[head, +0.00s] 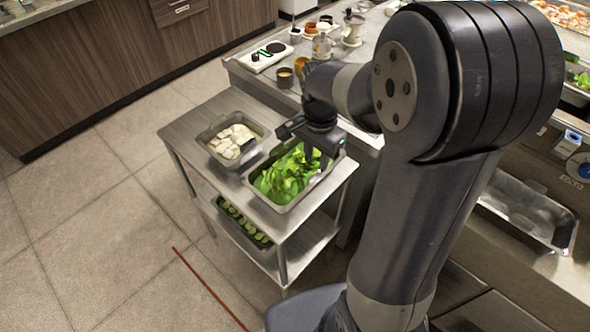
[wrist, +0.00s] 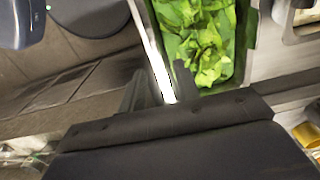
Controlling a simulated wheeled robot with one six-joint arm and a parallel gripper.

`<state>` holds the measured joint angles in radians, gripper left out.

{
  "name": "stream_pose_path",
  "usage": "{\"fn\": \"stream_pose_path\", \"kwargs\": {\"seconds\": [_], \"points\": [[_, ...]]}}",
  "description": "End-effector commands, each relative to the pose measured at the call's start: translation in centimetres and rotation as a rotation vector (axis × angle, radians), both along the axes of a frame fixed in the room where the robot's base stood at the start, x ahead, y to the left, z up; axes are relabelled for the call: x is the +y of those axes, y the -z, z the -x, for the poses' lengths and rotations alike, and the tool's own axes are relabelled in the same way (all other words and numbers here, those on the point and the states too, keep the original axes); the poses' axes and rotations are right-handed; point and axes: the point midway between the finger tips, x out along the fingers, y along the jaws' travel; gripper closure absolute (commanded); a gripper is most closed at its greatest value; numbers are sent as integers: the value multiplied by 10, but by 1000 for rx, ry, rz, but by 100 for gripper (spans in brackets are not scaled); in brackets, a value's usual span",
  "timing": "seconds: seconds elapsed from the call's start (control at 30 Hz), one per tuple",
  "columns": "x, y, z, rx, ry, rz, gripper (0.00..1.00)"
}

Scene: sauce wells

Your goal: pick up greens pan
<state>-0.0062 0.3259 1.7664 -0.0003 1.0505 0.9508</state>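The greens pan (head: 284,210) is a metal pan full of bright leafy greens, on the top shelf of a steel cart in the head view. Its pale rim (wrist: 157,65) and the greens show at the top of the wrist view. My gripper (head: 308,148) is over the far right part of the pan, pointing down. In the wrist view my gripper (wrist: 160,88) has its two dark fingers apart, with the rim showing between them. I cannot tell whether either finger touches the pan. The arm hides part of the pan's far edge.
A pan of pale sliced food (head: 212,150) stands left of the greens on the cart (head: 190,130). A pan of green slices (head: 243,222) is on the lower shelf. Behind is a counter (head: 250,82) with small cups and a white scale (head: 265,56). The floor at left is clear.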

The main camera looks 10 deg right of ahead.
Motion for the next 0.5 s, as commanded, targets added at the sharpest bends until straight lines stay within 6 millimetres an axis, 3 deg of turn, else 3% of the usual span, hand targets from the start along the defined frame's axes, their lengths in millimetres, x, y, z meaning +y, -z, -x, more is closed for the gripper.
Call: {"fn": "stream_pose_path", "kwargs": {"seconds": [0.5], "points": [[-1, 57, -2, 4, -1, 0, 69]]}}
